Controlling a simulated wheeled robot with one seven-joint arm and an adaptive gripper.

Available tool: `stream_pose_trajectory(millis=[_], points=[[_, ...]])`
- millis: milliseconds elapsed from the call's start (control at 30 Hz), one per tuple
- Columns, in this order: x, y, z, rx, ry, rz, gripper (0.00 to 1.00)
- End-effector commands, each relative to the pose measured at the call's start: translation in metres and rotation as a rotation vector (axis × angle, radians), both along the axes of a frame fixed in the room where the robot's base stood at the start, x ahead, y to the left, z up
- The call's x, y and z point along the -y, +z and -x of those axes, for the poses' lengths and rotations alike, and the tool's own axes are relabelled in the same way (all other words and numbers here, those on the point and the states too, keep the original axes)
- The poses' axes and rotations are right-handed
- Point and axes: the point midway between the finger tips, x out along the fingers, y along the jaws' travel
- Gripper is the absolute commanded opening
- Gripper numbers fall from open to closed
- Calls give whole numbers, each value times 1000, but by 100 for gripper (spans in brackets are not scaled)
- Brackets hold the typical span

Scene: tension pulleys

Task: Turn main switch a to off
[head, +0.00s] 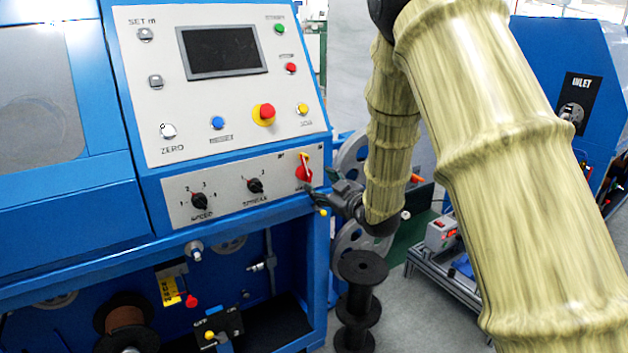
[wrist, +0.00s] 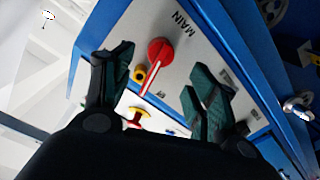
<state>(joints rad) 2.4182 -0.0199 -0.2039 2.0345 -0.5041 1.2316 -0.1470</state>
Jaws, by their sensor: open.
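The main switch (head: 303,172) is a red knob with a white-striped handle at the right end of the lower grey panel, on a blue machine. In the wrist view the red knob (wrist: 160,49) sits beside the printed word MAIN, its pale stripe pointing down-left between my fingers. My gripper (head: 314,194) is at the panel's right edge, just below and right of the switch. In the wrist view my gripper (wrist: 160,82) is open, with one dark finger on each side of the switch handle. I cannot tell whether they touch. Its position marks are not readable.
A small yellow part (wrist: 139,73) is close to the knob. The speed knob (head: 199,202) and a second black knob (head: 255,185) are on the same panel. A red stop button (head: 266,112) is above. Black spools (head: 362,268) stand below my gripper.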

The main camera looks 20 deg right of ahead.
Motion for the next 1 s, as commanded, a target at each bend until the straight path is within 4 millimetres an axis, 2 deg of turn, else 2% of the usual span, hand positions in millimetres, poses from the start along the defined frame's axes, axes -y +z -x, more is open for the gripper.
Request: stream_pose_trajectory(millis=[100, 300, 700, 733, 867, 1000], points=[[7, 1, 20, 0, -2, -1, 58], [14, 3, 41, 0, -1, -1, 58], [17, 3, 48, 1, 0, 0, 58], [17, 3, 48, 1, 0, 0, 56], [17, 3, 47, -4, -8, -32, 33], [19, 7, 45, -30, -51, -205, 7]])
